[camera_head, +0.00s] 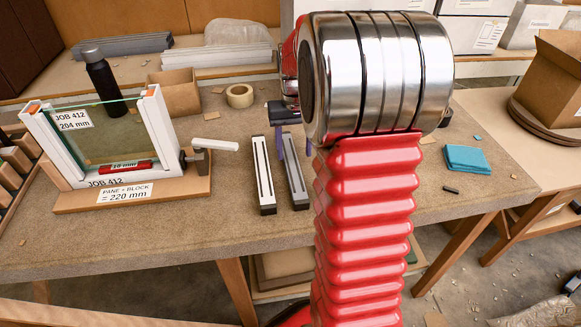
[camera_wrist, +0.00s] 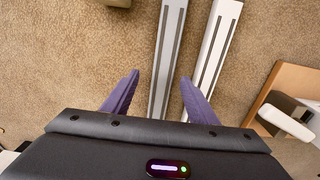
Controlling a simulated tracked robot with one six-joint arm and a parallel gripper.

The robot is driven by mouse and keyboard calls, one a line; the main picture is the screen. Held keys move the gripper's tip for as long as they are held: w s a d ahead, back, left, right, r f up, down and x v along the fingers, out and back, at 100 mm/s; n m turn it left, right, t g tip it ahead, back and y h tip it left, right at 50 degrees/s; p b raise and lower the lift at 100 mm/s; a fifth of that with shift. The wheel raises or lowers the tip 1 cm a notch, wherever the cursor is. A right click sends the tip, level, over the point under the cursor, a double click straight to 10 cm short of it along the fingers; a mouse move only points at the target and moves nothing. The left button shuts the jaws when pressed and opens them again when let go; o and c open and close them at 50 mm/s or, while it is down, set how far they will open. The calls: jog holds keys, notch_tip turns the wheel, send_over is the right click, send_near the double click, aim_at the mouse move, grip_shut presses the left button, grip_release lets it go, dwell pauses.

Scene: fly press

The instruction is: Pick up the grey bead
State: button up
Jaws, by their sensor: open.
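The grey bead (camera_head: 296,178) is a long, narrow bar with a dark groove, lying on the carpeted bench. A similar white bead (camera_head: 263,178) lies just left of it. In the wrist view the grey bead (camera_wrist: 167,60) runs between the purple fingers of my open gripper (camera_wrist: 159,76), and the white bead (camera_wrist: 213,50) lies to its right, its end close to the right finger. In the head view my gripper (camera_head: 295,153) is over the far part of the grey bead, partly hidden by my arm. I cannot tell the gap in height.
A white frame with a glass pane (camera_head: 115,135) stands on a wooden base at left, its white-handled clamp (camera_head: 212,145) reaching toward the beads. A tape roll (camera_head: 240,96) and black bottle (camera_head: 101,75) are behind. A blue cloth (camera_head: 466,158) lies at right.

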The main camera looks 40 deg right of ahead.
aim_at(291, 162)
jog(key=shift+w+a+f, duration=0.1)
jog(key=shift+w+f, duration=0.05)
jog(key=shift+f, duration=1.15)
jog(key=shift+w+a+f, duration=0.1)
jog(key=shift+w+f, duration=0.05)
jog(key=shift+f, duration=1.15)
jog(key=c, duration=1.2)
